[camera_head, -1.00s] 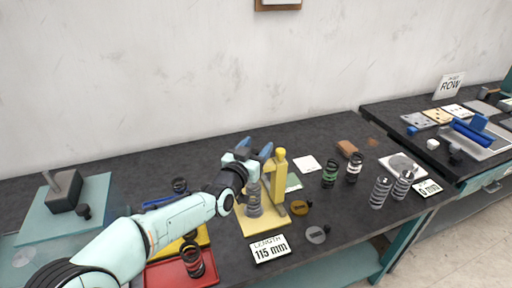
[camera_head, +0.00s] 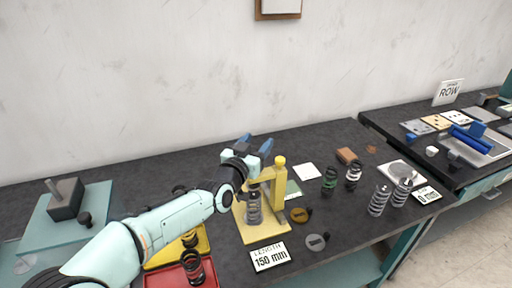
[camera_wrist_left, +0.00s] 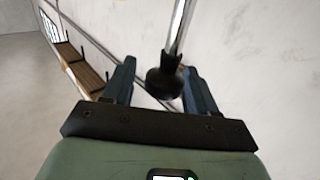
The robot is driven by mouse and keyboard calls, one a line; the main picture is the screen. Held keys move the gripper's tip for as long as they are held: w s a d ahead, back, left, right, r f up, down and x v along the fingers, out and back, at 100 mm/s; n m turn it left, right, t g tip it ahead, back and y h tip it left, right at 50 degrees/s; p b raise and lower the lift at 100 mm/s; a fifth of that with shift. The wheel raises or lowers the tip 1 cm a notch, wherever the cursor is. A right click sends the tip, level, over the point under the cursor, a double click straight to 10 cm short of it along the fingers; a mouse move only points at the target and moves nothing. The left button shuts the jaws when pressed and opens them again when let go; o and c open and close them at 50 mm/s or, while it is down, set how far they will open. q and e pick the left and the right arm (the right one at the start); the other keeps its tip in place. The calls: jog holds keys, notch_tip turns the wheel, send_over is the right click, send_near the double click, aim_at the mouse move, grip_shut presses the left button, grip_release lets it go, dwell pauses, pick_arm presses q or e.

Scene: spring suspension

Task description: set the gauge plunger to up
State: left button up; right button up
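The gauge has a yellow base (camera_head: 248,232), a yellow post (camera_head: 280,185) and an arm across the top. A grey coil spring (camera_head: 254,207) stands upright on the base under the arm. The length sign (camera_head: 270,257) in front reads 150 mm. My left gripper (camera_head: 255,144) is at the top of the gauge and hides the plunger's top in the head view. In the left wrist view, a dark knob on a metal rod (camera_wrist_left: 165,78) shows between the two spread fingers, with a gap on its left side. My right gripper is not in view.
Several loose springs (camera_head: 329,181) stand right of the gauge, with two small discs (camera_head: 316,242) nearer. Yellow and red trays (camera_head: 207,273) lie left of it, partly under my left arm. A second bench with a ROW sign (camera_head: 449,91) is at the right.

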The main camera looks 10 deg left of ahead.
pick_arm(q)
jog(key=shift+f, duration=0.15)
jog(key=shift+s, duration=0.1)
jog(key=shift+s+a, duration=0.1)
jog(key=shift+s, duration=0.25)
jog(key=s+a+b, duration=0.2)
jog(key=s+b, duration=0.1)
jog(key=s, duration=0.9)
jog(key=shift+s+a, duration=0.15)
